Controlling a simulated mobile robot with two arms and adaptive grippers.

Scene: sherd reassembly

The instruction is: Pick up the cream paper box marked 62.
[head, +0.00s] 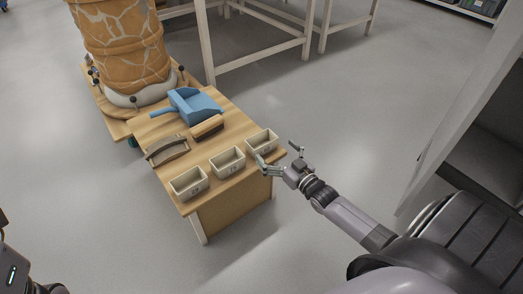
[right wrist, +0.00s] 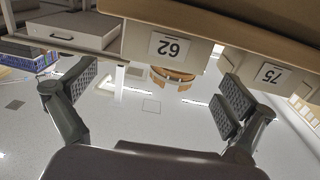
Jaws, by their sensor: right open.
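The cream paper box marked 62 (head: 262,141) is the rightmost of three cream boxes on the wooden table, near its right corner. Its label shows upside down in the right wrist view (right wrist: 172,46). My right gripper (head: 277,156) is open and empty beside this box, its fingers spread at the table's edge. In the right wrist view the gripper's fingers (right wrist: 155,98) stand to either side below the box, with a gap to it. My left gripper is not in view.
The box marked 75 (right wrist: 268,75) is close to one finger; it is the middle box (head: 226,161) on the table. Another cream box (head: 188,184) stands left. A brush (head: 208,128), blue dustpan (head: 195,104) and curved sherd (head: 167,150) lie behind. Floor right of the table is clear.

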